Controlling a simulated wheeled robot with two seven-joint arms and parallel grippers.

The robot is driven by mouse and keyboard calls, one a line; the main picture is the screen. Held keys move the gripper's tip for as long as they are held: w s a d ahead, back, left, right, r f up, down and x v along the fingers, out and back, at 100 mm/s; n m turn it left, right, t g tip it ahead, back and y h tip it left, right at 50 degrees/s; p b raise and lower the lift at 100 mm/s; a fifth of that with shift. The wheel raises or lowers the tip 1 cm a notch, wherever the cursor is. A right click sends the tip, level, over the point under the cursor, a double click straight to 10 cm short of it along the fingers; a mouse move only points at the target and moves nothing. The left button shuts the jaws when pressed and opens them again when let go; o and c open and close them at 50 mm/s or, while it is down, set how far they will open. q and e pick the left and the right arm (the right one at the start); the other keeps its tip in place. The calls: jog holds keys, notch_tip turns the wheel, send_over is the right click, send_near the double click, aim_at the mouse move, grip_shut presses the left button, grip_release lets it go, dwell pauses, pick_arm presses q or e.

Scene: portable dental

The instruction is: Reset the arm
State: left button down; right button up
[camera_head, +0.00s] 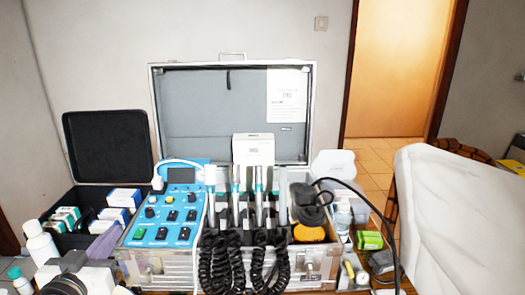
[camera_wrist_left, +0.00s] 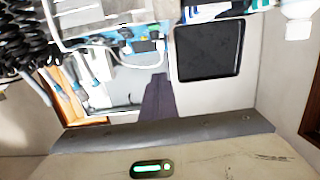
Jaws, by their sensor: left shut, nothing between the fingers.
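My left gripper (camera_head: 72,264) shows at the lower left, in front of the black box and close to a white bottle (camera_head: 40,241). It is shut and empty. The open silver case (camera_head: 310,266) stands in the middle of the table, with a blue control panel (camera_head: 163,222) and a row of dental handpieces (camera_head: 259,195) in it. Black coiled hoses (camera_head: 222,262) hang over its front. My right gripper is not in view.
A black box with its lid (camera_head: 107,146) up holds several small cartons left of the case. A white padded seat (camera_head: 460,220) fills the right side. Green packs (camera_head: 369,240) and bottles crowd the table right of the case. A doorway (camera_head: 395,70) is behind.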

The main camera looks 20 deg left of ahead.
pick_arm(q)
jog(key=s+d+f+m+g+h, duration=0.25)
jog(key=s+d+f+g, duration=0.2)
jog(key=d+f, duration=0.4)
jog(key=s+d+f+m+g+h, duration=0.2)
jog(key=s+d+f+g+h, duration=0.1)
jog(key=s+d+f, duration=0.45)
jog(key=s+d+f+g, duration=0.5)
jog(key=s+d, duration=0.2)
jog(key=s, duration=0.2)
jog(key=w+d+f+t+h, duration=0.1)
jog(key=w+d+f+t, duration=0.1)
jog(key=f, duration=0.4)
jog(key=w+d+f+t, duration=0.1)
jog(key=d+f+t, duration=0.1)
jog(key=f, duration=0.4)
jog(key=shift+w+d+m+t+h, duration=0.35)
jog(key=shift+w+m+t, duration=0.1)
jog(key=shift+t, duration=0.2)
